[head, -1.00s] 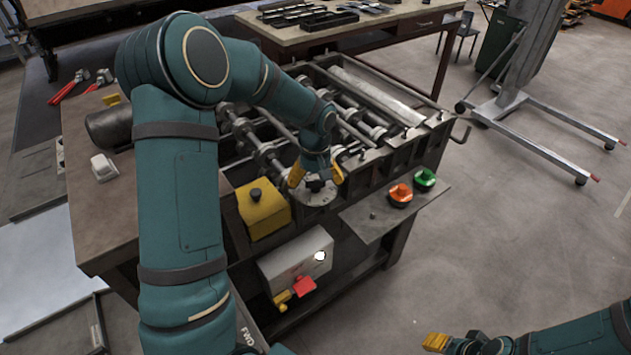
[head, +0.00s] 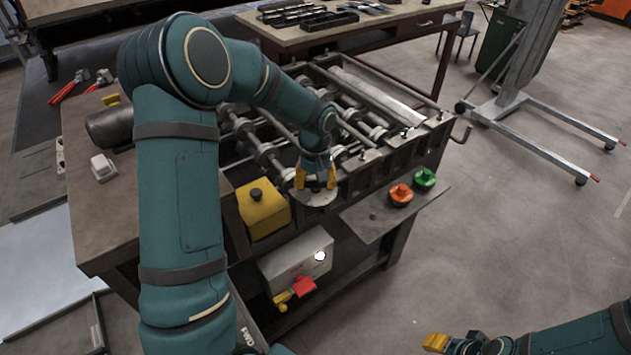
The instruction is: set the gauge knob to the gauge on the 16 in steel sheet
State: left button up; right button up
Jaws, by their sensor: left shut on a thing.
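My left gripper (head: 316,179) reaches down at the front edge of the roll-forming machine. Its yellow fingers are shut on the gauge knob, which they and the wrist mostly hide. The pale round dial plate (head: 318,198) shows below the fingertips; its markings are too small to read. A pale flat sheet (head: 35,262) lies at the far left; I cannot read any gauge on it or tell whether it is the 16 in steel sheet. My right gripper (head: 437,342) is at the bottom right over the floor, away from the machine; its finger opening is unclear.
Next to the dial are a yellow box with a black knob (head: 263,209), an orange button (head: 400,194) and a green button (head: 425,178). A grey box with a red part (head: 296,262) sits below. The floor at right is clear up to a wheeled lift (head: 545,125).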

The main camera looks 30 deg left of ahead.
pick_arm(q)
jog(key=m, duration=0.5)
jog(key=shift+m, duration=0.4)
jog(key=m, duration=0.5)
jog(key=shift+p, duration=0.35)
jog(key=o, duration=1.2)
notch_tip(320, 180, up, 12)
jog(key=shift+d, duration=0.1)
